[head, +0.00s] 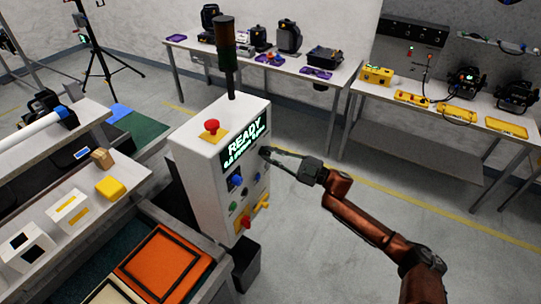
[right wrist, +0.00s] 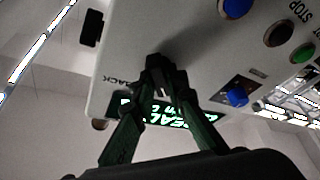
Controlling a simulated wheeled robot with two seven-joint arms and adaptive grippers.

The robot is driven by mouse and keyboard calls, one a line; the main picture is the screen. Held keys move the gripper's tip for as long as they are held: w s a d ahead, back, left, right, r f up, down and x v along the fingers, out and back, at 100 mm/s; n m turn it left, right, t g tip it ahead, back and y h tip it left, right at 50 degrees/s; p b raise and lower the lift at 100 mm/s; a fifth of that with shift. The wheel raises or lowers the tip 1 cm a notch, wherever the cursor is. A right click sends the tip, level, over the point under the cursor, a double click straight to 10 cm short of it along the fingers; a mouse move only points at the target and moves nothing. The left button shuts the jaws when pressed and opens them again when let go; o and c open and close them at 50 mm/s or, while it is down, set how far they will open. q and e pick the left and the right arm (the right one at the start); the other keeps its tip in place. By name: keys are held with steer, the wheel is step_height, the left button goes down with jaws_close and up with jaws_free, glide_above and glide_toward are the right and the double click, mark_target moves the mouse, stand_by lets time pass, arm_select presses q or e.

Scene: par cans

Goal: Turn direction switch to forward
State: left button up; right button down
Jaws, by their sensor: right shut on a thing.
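The white control box (head: 215,150) has a lit green "READY" screen (head: 243,143). My right gripper (head: 268,153) reaches in from the right to the panel beside the screen. In the right wrist view its two fingers (right wrist: 160,72) meet at the panel around a small dark knob, which I take to be the direction switch; the fingers hide most of it. A "BACK" label (right wrist: 127,80) is printed beside it. The switch's exact angle cannot be read. My left gripper is not in view.
The panel also carries a blue knob (head: 236,181), several round buttons, and a red-and-yellow switch (head: 247,221). A red mushroom button (head: 212,127) and a dark signal tower (head: 226,50) stand on top. A conveyor with an orange tray (head: 190,247) lies left.

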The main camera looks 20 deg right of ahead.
steer(key=c, duration=1.9)
jaws_free()
steer(key=shift+c, duration=0.2)
steer(key=v, duration=1.2)
